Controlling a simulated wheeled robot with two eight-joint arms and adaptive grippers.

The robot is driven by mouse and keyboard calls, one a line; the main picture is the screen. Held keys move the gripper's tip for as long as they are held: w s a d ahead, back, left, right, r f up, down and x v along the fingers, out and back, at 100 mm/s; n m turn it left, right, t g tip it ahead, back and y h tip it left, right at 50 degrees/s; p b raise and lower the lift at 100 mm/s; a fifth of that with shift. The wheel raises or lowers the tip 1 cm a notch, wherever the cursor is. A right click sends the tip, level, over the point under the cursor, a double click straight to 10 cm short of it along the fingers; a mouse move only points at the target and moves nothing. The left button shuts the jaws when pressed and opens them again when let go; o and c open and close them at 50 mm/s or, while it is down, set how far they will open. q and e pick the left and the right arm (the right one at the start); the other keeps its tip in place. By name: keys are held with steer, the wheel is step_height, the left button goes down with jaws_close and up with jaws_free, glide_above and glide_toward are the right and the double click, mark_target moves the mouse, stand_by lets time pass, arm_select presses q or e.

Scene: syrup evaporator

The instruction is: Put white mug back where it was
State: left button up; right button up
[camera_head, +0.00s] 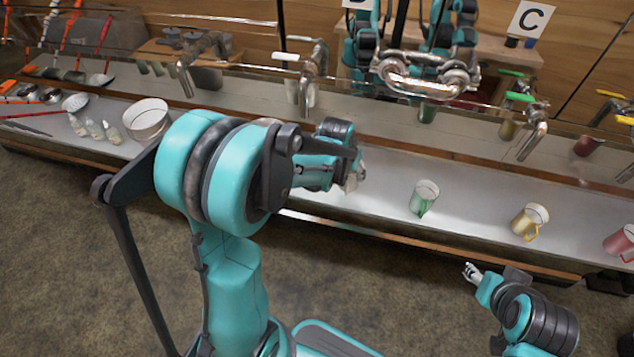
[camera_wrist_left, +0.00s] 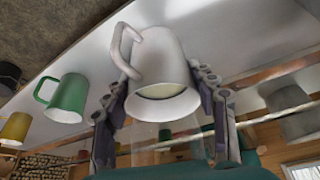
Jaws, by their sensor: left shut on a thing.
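The white mug (camera_wrist_left: 160,65) is between the fingers of my left gripper (camera_wrist_left: 167,103) in the left wrist view. Its handle (camera_wrist_left: 122,50) is on the left and its rim faces the bottom of that picture. The left gripper is shut on the mug. I cannot tell whether the mug's base touches the counter. My right gripper (camera_head: 472,272) is in front of the counter, low in the picture; its finger opening is too small to judge.
A green mug (camera_head: 423,198), a yellow mug (camera_head: 530,222) and a red mug (camera_head: 620,242) stand on the counter to the right. Taps (camera_head: 535,132) hang over the counter; a shiny back panel mirrors things.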

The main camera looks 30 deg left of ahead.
arm_select(q)
steer(key=w+a+r, duration=0.3)
steer(key=w+r, duration=0.2)
steer(key=w, duration=0.1)
steer(key=shift+m, duration=0.4)
steer(key=s+a+f+b, duration=0.1)
steer(key=s+a+f, duration=0.1)
steer(key=a+f, duration=0.1)
steer(key=s+a+f+b, duration=0.2)
steer(key=a+f, duration=0.1)
steer(key=f, duration=0.1)
steer(key=s+a+f+b, duration=0.2)
steer(key=s+a+f, duration=0.1)
steer(key=f, duration=0.1)
steer(key=shift+a+f, duration=0.15)
steer(key=shift+a, duration=0.1)
steer(key=o, duration=1.2)
steer(key=shift+f+b, duration=0.1)
steer(key=shift+b, duration=0.2)
steer(key=o, duration=0.4)
steer(key=shift+s, duration=0.1)
